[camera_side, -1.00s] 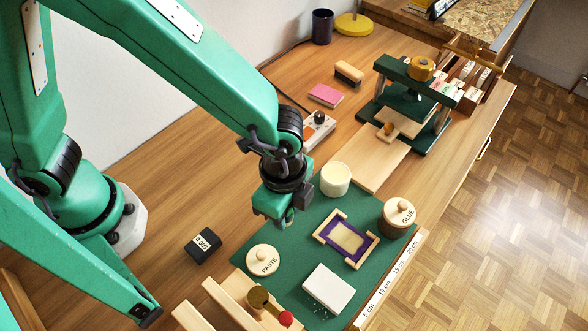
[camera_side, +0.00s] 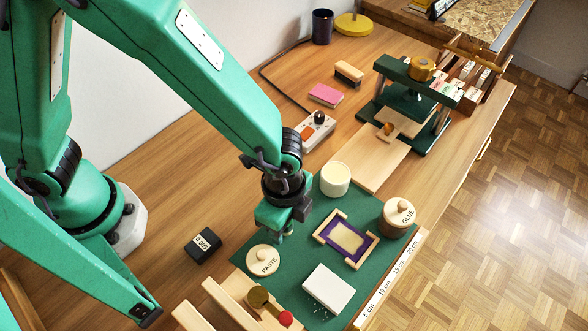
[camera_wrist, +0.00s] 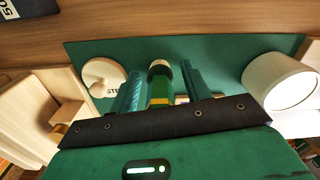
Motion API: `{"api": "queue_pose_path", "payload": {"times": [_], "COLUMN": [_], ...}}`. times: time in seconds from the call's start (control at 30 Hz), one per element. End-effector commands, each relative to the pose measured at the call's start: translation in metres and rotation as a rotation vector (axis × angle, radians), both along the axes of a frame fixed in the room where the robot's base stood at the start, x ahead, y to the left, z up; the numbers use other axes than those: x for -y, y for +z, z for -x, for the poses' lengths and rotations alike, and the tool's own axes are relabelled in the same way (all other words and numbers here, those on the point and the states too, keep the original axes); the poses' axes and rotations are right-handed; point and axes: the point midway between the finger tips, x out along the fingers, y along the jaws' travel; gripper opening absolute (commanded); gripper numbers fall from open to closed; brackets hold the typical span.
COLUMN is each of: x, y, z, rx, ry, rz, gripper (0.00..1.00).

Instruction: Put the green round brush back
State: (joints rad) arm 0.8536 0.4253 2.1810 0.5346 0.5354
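The green round brush (camera_wrist: 159,88) shows in the wrist view between the two fingers of my gripper (camera_wrist: 162,82). It has a green body, a yellow band and a dark, pale-rimmed far end. The fingers stand on either side of it, with a narrow gap showing on its right; they look open around it. There the brush is hidden by the gripper.
Near the gripper are a cream round jar (camera_side: 335,180), a purple-edged frame (camera_side: 346,238), a white block (camera_side: 329,288) and the GLUE pot (camera_side: 398,217). A black box (camera_side: 203,245) lies left. A wooden rack (camera_side: 235,303) stands in front. A green press (camera_side: 412,100) stands behind.

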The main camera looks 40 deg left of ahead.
Motion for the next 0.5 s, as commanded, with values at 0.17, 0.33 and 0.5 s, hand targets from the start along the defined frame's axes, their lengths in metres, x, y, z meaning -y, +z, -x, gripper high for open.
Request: {"api": "queue_pose_path", "payload": {"times": [0.17, 0.33, 0.5], "x": [-0.0001, -0.0001, 0.0002], "y": [0.0001, 0.0009, 0.0065], "z": [0.0001, 0.0001, -0.0001], "rx": [0.0, 0.0, 0.0], "ry": [0.0, 0.0, 0.0], "rz": [0.0, 0.0, 0.0], "gripper": [0.48, 0.48, 0.48]}}
